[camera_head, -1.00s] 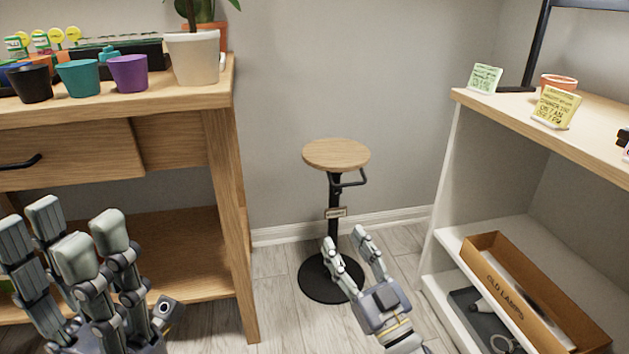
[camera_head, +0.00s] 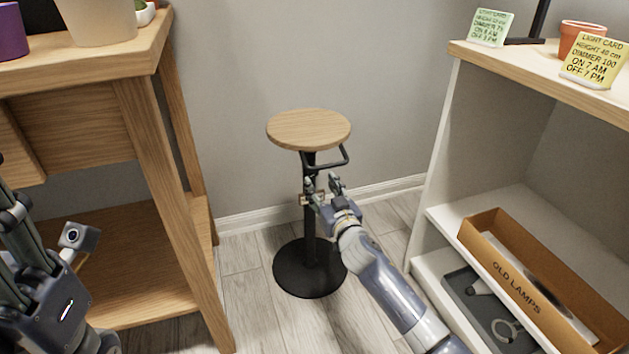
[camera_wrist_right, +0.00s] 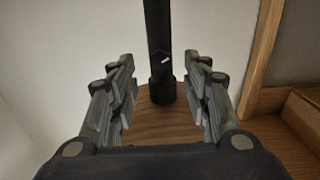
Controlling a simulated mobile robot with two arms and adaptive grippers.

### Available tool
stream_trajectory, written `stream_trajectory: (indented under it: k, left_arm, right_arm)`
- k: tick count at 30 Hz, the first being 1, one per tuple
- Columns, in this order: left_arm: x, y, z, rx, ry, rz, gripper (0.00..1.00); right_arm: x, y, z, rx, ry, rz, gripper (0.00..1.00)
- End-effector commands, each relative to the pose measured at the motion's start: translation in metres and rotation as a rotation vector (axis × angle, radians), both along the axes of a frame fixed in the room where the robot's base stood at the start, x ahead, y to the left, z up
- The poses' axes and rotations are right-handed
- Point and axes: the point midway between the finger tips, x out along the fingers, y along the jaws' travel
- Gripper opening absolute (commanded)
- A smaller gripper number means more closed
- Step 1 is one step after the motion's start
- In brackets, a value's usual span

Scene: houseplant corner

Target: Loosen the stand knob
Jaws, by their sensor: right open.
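The stand has a round wooden top (camera_head: 308,129), a black pole (camera_head: 310,233) and a round black base (camera_head: 309,272). A bent black handle (camera_head: 340,160) sits under the top. A small pale tag (camera_head: 304,199) on the pole is partly covered by my right gripper (camera_head: 322,183). That gripper is open at the upper pole, just below the handle. In the right wrist view the pole (camera_wrist_right: 158,30) runs between its spread fingers (camera_wrist_right: 163,80), with the wooden top (camera_wrist_right: 160,128) behind; no contact shows. I cannot make out a distinct knob. My left gripper (camera_head: 15,225) is at the left edge, partly cut off.
A wooden workbench (camera_head: 95,67) with pots stands at left. A white shelf unit (camera_head: 437,160) at right holds an "OLD LAMPS" box (camera_head: 505,285), a grey tray (camera_head: 463,293) and cards (camera_head: 592,62) on top. Floor around the stand is clear.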

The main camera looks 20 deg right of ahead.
Motion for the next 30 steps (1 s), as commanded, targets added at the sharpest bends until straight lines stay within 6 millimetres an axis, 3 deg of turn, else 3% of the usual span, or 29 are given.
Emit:
stream_trajectory:
  k: [3,9,23,29,30]
  left_arm:
    - [-0.005,-0.001,0.001,0.002,-0.032,0.002,0.40]
    - [-0.011,-0.002,0.007,0.005,-0.066,0.003,0.40]
    - [-0.014,-0.002,0.011,0.006,-0.079,0.005,0.40]
    - [-0.014,-0.003,0.011,0.007,-0.078,0.005,0.40]
    - [-0.014,-0.003,0.011,0.007,-0.078,0.005,0.40]
  right_arm:
    - [0.021,0.000,-0.002,-0.002,-0.002,0.000,0.44]
    - [0.044,0.001,-0.002,-0.001,-0.001,0.000,0.44]
    - [0.053,0.002,0.000,-0.001,-0.001,0.001,0.44]
    - [0.053,0.002,0.000,-0.001,-0.001,0.001,0.01]
    - [0.053,0.002,0.000,-0.001,-0.001,0.001,0.00]
